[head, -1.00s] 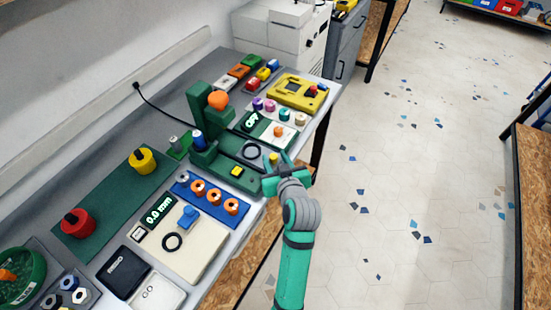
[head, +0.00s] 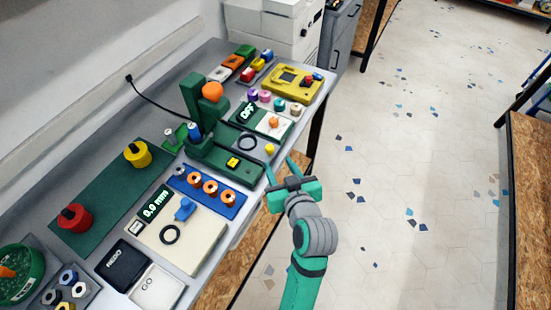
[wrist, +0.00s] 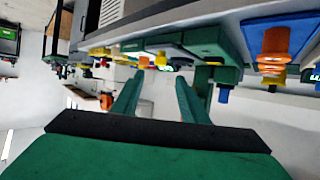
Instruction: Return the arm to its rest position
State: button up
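My gripper (head: 281,172) is at the front edge of the grey workbench (head: 232,240), near the green press (head: 225,165). Its two green fingers are spread apart with nothing between them. In the wrist view the gripper (wrist: 160,90) also shows empty, with the fingers apart and the bench items beyond, seen upside down. My arm reaches up from the bottom of the head view.
A blue tray with orange-ringed pieces (head: 236,206), a display pad reading 0.0 mm (head: 190,245) and a yellow device (head: 293,90) are on the bench. Open tiled floor (head: 420,170) lies to the right, with a wooden-topped table (head: 535,200) at the far right.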

jog(key=shift+s+d+r, duration=0.1)
jog(key=shift+s+r, duration=0.1)
jog(key=shift+s, duration=0.25)
jog(key=s+d+f+m+t+h, duration=0.1)
jog(key=s+f+m+h, duration=0.3)
jog(key=s+f, duration=0.9)
jog(key=s+r, duration=0.1)
jog(key=s, duration=0.8)
jog(key=s+a+r+t, duration=0.1)
jog(key=s+r, duration=0.1)
jog(key=s, duration=0.7)
jog(key=shift+s+r+t, duration=0.25)
jog(key=shift+s+t, duration=0.05)
